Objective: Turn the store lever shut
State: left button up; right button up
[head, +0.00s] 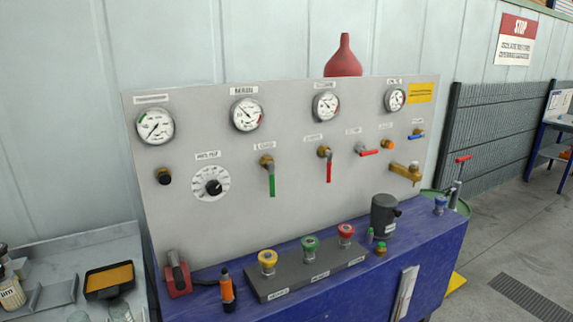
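Several valve levers stick out of the grey upright panel (225,232) in the head view. A green lever (271,181) hangs straight down from a brass valve at the middle left. A red lever (329,169) also hangs down, to its right. Another red lever (369,152) lies roughly level further right. A small blue lever (416,135) sits level near the panel's right edge. The labels above them are too small to read, so I cannot tell which is the store lever. Neither of my grippers is in view.
Gauges (155,126) and a dial (212,187) are on the panel. Floor (500,240) is open at right.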

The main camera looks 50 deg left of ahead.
aim_at(328, 153)
jog(key=u, duration=1.3)
